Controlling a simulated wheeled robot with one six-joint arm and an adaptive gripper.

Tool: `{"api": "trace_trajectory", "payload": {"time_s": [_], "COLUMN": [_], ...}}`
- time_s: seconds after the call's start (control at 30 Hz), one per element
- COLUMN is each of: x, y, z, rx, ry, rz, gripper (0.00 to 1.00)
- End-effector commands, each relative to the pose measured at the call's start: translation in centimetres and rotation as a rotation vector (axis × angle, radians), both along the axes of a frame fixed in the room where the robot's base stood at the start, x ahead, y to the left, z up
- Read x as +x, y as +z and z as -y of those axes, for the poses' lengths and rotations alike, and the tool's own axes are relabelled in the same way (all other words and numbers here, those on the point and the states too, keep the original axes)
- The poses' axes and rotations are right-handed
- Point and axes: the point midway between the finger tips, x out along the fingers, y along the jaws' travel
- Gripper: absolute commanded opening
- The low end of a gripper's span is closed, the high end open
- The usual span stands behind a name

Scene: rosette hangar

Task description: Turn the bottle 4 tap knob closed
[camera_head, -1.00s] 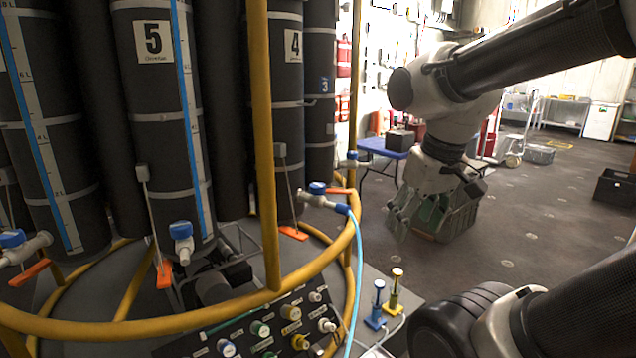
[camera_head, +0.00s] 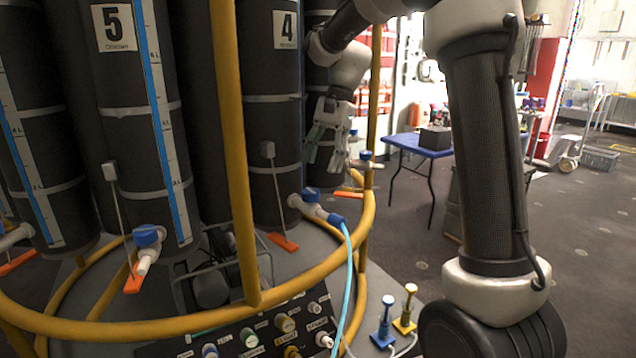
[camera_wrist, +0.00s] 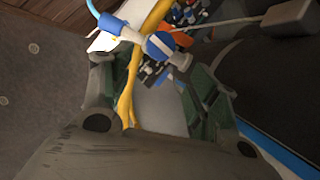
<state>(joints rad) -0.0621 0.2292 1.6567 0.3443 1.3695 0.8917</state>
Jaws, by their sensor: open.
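Bottle 4 (camera_head: 287,75) is a tall black cylinder with a white "4" label. Its tap (camera_head: 306,208) juts out low on the front, with a blue knob (camera_head: 311,194) on top and a light blue hose (camera_head: 348,245) on the outlet. My gripper (camera_head: 324,160) is open and empty, pointing down above and slightly right of that tap, apart from it. In the wrist view, a blue knob with a white band (camera_wrist: 159,45) shows beyond the open fingers (camera_wrist: 155,78), with the hose end at upper left. I cannot tell the knob's exact turn angle.
A yellow rail ring (camera_head: 300,278) and yellow posts (camera_head: 232,150) surround the bottles. Bottle 5 (camera_head: 130,90) has its own blue-knobbed tap (camera_head: 147,237) at left. A valve panel (camera_head: 265,330) sits in front. A blue table (camera_head: 420,145) stands behind at right.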

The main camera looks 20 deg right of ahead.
Motion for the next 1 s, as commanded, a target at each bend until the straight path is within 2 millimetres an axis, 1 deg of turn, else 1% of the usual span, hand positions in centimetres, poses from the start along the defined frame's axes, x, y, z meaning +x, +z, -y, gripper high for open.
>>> {"api": "trace_trajectory", "payload": {"time_s": [0.03,0.1,0.37,0.47,0.8,0.9,1.0], "x": [0.1,0.0,-0.8,-1.0,-1.8,-2.0,-2.0], "y": [0.6,1.1,1.1,0.3,-4.8,-5.6,-6.0], "z": [-0.3,-0.6,-0.8,-1.1,-3.0,-3.3,-3.4], "rx": [0.005,0.010,-0.001,-0.004,-0.004,-0.003,-0.003], "ry": [-0.039,-0.093,-0.213,-0.222,-0.220,-0.220,-0.220], "rz": [-0.012,-0.042,-0.118,-0.123,-0.122,-0.121,-0.120], "gripper": [0.60,0.60,0.60,0.60,0.60,0.60,0.60]}}
